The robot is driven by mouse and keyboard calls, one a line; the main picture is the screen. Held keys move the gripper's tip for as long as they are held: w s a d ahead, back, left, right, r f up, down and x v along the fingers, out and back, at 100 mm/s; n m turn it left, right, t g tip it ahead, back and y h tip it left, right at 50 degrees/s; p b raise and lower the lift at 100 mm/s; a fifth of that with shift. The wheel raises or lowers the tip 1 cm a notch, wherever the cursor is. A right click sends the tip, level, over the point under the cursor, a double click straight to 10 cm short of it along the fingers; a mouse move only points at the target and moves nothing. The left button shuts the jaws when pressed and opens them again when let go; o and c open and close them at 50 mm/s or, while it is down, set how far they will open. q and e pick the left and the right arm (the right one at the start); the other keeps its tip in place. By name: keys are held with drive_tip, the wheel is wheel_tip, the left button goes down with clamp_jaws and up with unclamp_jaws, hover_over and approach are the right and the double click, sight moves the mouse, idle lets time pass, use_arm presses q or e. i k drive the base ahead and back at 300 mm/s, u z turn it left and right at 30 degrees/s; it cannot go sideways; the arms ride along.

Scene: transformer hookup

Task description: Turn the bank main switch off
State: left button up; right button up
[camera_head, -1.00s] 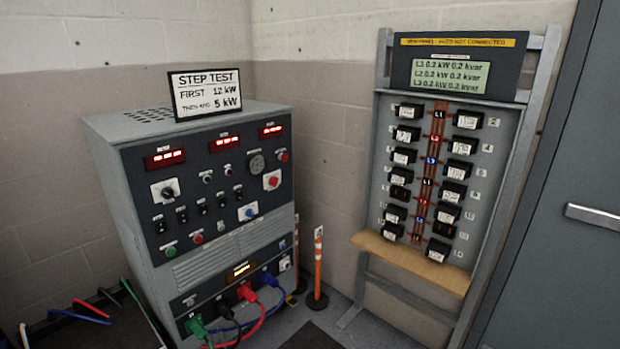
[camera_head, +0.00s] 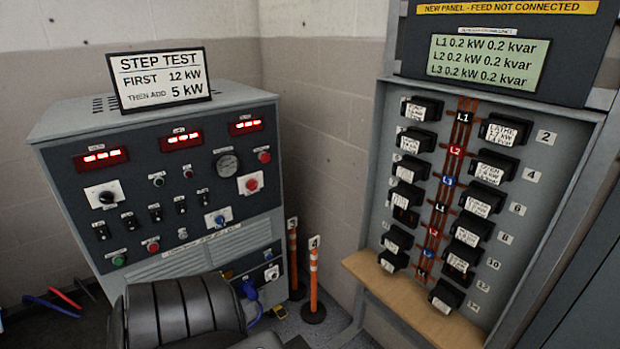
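The load bank (camera_head: 180,246) is a grey cabinet with a dark front panel, at the left in the head view. Its panel has a black rotary switch on a white plate (camera_head: 105,196), a red knob on a white plate (camera_head: 251,184) and a blue knob (camera_head: 219,219). The labels are too small to read, so I cannot tell which is the bank main switch. Three red displays (camera_head: 182,141) are lit. A dark link of my arm covers the cabinet's lower front and most of its plugs. Neither gripper is in view.
A panel of several black breakers (camera_head: 484,199) stands at the right under a lit meter screen (camera_head: 487,62), with a wooden shelf (camera_head: 408,300) below. Orange posts (camera_head: 313,285) stand between cabinet and panel. A step test sign (camera_head: 160,78) is on the cabinet.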

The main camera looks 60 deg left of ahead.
sight(252, 184)
drive_tip(key=u, duration=0.15)
drive_tip(key=i, duration=0.9)
drive_tip(key=u, duration=1.05)
drive_tip(key=i, duration=0.75)
drive_tip(key=u, duration=0.75)
